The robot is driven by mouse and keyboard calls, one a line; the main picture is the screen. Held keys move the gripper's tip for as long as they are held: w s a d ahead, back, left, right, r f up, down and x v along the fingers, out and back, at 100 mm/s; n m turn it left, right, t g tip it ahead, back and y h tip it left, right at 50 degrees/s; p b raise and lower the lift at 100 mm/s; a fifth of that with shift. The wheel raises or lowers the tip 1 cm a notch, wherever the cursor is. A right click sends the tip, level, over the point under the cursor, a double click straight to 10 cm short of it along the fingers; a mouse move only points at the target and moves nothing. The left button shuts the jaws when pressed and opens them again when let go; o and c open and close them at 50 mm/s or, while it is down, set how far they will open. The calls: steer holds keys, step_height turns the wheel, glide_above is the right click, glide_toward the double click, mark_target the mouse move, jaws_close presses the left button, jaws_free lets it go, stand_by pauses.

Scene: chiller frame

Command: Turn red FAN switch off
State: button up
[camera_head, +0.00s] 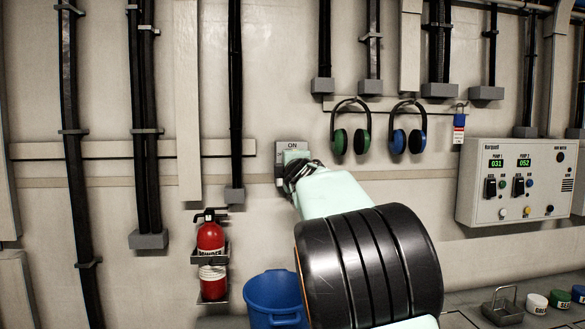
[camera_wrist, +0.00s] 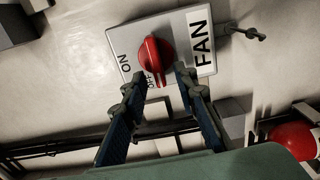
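The FAN switch (camera_wrist: 185,45) is a light grey wall plate that appears rotated in the wrist view, with ON, OFF and FAN in black letters. Its round red knob (camera_wrist: 154,56) has a raised grip whose lower end points down in that picture, close to the OFF label. I cannot tell its exact setting. My gripper (camera_wrist: 160,73) is open, its dark fingertips on either side of the knob's lower end, with no clear contact.
Green (camera_head: 351,130) and blue (camera_head: 407,130) ear muffs hang at right, near a padlock tag (camera_head: 459,125) and control panel (camera_head: 520,182). A red extinguisher (camera_head: 211,245) and blue bucket (camera_head: 275,298) are below. A dark conduit (camera_head: 235,100) runs left of the switch.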

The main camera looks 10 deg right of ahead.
steer(key=s, duration=1)
steer(key=shift+s, duration=0.3)
steer(key=s+d+f+m+g, duration=0.3)
steer(key=s+f+m, duration=0.2)
steer(key=s+f, duration=0.15)
steer(key=s+d+f+m+g, duration=0.2)
steer(key=s+d+f+m, duration=0.2)
steer(key=s+f, duration=0.25)
steer(key=s+a+f+m+g, duration=0.25)
steer(key=s+f, duration=0.25)
steer(key=s, duration=0.4)
steer(key=s+a+f+m+g, duration=0.1)
steer(key=s+f+m+g, duration=0.15)
steer(key=s+f, duration=0.55)
steer(key=s+a+f+m+g, duration=0.1)
steer(key=s+f+m+g, duration=0.2)
steer(key=s, duration=0.8)
step_height(320, 180, up, 27)
steer(key=s+m+p, duration=0.1)
steer(key=p, duration=2.7)
steer(key=shift+s+a+r+t, duration=0.15)
steer(key=shift+s+a+t, duration=0.15)
steer(key=shift+s, duration=0.1)
